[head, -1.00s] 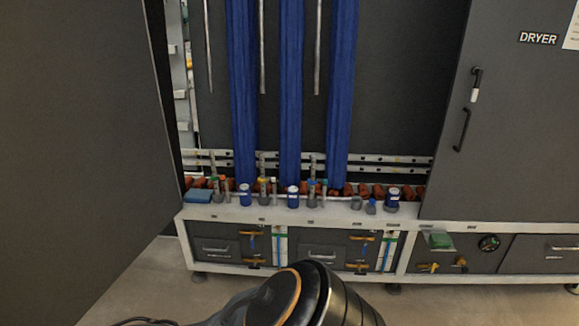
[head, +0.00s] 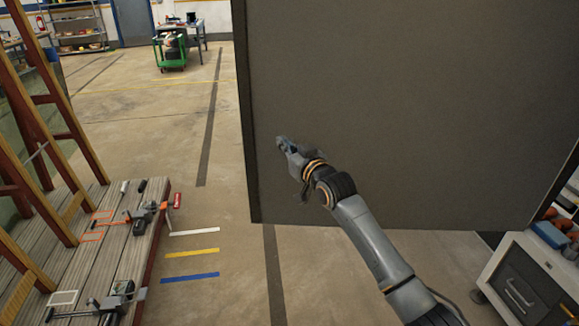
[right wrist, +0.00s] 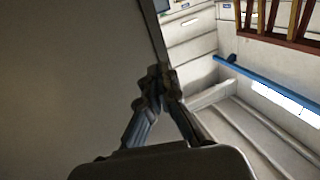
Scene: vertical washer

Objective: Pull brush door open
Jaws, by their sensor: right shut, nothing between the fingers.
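The brush door (head: 400,90) is a large dark grey panel. It stands swung out from the machine and fills the middle and right of the head view. My right gripper (head: 283,143) is in front of the panel, near its free left edge; its fingers are shut and empty. In the right wrist view the shut fingers (right wrist: 157,76) lie close to the door's edge, with the door panel (right wrist: 60,80) on the left. I cannot tell whether the fingertips touch the panel. My left gripper is not in view.
A wooden platform (head: 95,255) with tools and a wooden frame stands at the left. A green cart (head: 172,57) is far back. The floor between platform and door is clear.

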